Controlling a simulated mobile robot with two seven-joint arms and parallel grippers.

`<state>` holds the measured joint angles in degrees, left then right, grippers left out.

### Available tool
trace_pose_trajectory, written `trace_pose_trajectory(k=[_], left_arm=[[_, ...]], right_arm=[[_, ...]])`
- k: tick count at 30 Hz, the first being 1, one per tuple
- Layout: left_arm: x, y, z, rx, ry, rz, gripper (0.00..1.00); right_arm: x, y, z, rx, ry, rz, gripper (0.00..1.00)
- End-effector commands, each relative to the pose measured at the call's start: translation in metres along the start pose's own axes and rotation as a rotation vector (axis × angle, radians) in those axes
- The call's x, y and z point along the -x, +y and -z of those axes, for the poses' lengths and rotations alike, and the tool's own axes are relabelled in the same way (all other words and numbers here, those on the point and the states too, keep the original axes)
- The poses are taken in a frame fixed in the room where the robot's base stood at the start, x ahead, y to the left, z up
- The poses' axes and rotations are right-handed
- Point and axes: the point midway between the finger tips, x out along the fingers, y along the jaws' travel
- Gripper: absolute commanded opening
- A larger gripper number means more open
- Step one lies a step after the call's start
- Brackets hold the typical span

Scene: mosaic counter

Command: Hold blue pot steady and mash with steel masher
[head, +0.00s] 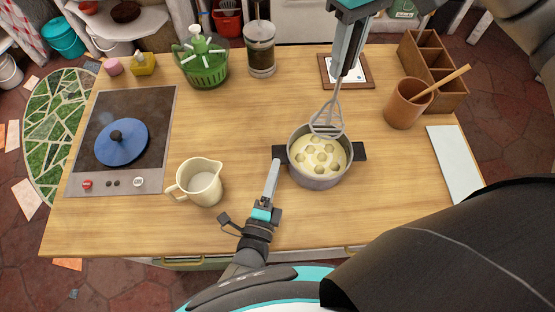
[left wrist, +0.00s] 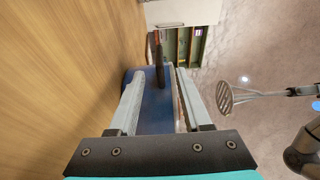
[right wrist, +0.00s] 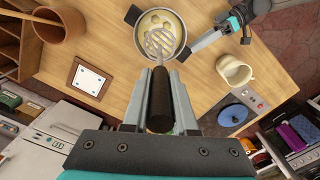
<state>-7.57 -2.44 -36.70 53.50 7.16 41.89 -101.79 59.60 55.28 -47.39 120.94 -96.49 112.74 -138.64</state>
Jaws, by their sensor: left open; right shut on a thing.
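The pot (head: 318,182) stands on the counter with black side handles and pale mash with several round chunks inside. Its outside shows blue in the left wrist view (left wrist: 155,118). My left gripper (head: 276,164) is open at the pot's left handle (head: 279,154); this dark handle (left wrist: 158,60) shows between the fingers. I cannot tell whether they touch it. My right gripper (right wrist: 160,85) is shut on the black grip of the steel masher (right wrist: 160,110). The masher's slotted head (head: 327,121) hangs over the pot's far side, and appears above the rim in the left wrist view (left wrist: 226,98).
A cream jug (head: 200,185) stands left of my left gripper. A blue lid (head: 121,143) lies on the hob (head: 85,125). A brown crock (head: 402,110) with a wooden spoon and a white board (head: 452,160) are right of the pot.

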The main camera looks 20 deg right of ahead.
Motion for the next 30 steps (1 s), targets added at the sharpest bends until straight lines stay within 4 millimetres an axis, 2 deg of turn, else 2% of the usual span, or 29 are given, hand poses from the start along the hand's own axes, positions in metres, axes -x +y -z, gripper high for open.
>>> trace_pose_trajectory(k=[1, 3, 9, 21, 30], left_arm=[[-0.010, -0.001, 0.001, -0.001, 0.002, 0.003, 0.49], [-0.018, -0.001, 0.000, 0.000, 0.001, 0.001, 0.49], [-0.033, -0.001, 0.000, 0.000, 0.001, 0.001, 0.49], [-0.037, 0.000, 0.000, 0.000, 0.001, 0.000, 0.49], [-0.037, 0.000, 0.000, -0.001, 0.001, 0.000, 0.15]], right_arm=[[0.000, 0.000, 0.000, 0.000, 0.001, 0.000, 0.00], [0.000, 0.000, 0.000, 0.000, 0.001, 0.000, 0.00], [0.000, 0.000, 0.000, 0.000, 0.001, 0.000, 0.00], [0.000, 0.000, 0.000, 0.000, 0.001, 0.000, 0.00], [0.000, 0.000, 0.000, 0.000, 0.001, 0.000, 0.00]])
